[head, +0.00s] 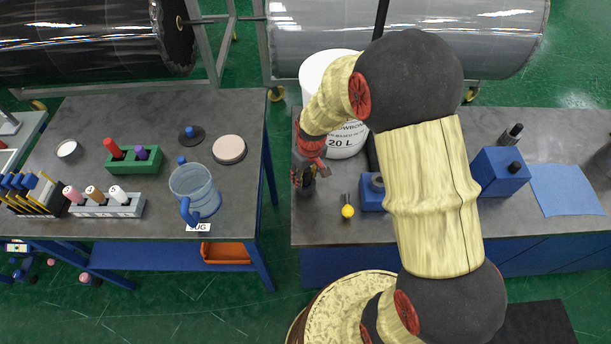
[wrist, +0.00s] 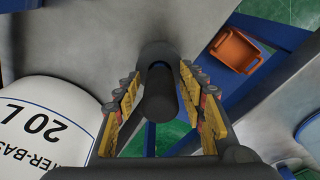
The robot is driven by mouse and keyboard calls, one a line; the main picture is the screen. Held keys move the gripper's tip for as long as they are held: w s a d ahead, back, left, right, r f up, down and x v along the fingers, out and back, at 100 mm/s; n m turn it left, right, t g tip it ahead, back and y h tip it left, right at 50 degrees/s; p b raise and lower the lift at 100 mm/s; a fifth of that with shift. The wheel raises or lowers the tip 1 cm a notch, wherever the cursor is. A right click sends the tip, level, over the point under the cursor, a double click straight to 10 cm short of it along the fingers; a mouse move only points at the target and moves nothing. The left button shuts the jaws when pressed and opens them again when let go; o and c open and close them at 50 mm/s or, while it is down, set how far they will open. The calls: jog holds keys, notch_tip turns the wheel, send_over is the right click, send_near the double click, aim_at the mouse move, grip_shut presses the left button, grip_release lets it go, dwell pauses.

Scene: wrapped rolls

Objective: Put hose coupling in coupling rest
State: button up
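My gripper (head: 305,180) is over the left end of the right-hand bench, in front of the white bucket. In the wrist view its fingers (wrist: 160,80) stand either side of a black cylinder, which I take for the hose coupling (wrist: 160,98). The fingertips meet its wider collar, so it appears gripped. In the head view it is only a small dark shape at the fingers. A small blue block with a grey round top (head: 369,202) is right of the gripper, partly behind my arm. A larger blue block (head: 492,180) stands farther right. I cannot tell which is the coupling rest.
The white 20 L bucket (head: 345,142) stands just behind my gripper. A yellow-ended item (head: 347,211) lies near the small blue block. A blue mat (head: 565,190) lies at right. The left bench holds a jug (head: 196,188) and peg racks; a gap separates the benches.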

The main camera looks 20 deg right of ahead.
jog(key=shift+r, duration=0.15)
jog(key=r, duration=0.4)
jog(key=s+r+p, duration=0.1)
jog(key=r, duration=0.3)
jog(key=r+p, duration=0.1)
jog(key=r, duration=0.3)
jog(key=shift+s+d, duration=0.2)
jog(key=shift+s, duration=0.05)
jog(key=s+r+m+t, duration=0.15)
jog(key=s+r, duration=0.45)
jog(key=r, duration=0.7)
jog(key=s+r+m+t, duration=0.1)
jog(key=s+r, duration=0.3)
jog(key=s, duration=0.3)
jog(key=s+r+t, duration=0.1)
jog(key=s+r, duration=0.3)
jog(key=s, duration=0.3)
jog(key=shift+s+a+r+m+t, duration=0.2)
jog(key=shift+s+r+m+t, duration=0.05)
jog(key=shift+s+m+t, duration=0.1)
jog(key=shift+w, duration=0.1)
notch_tip(320, 180, down, 4)
jog(key=b, duration=0.3)
jog(key=shift+r, duration=0.1)
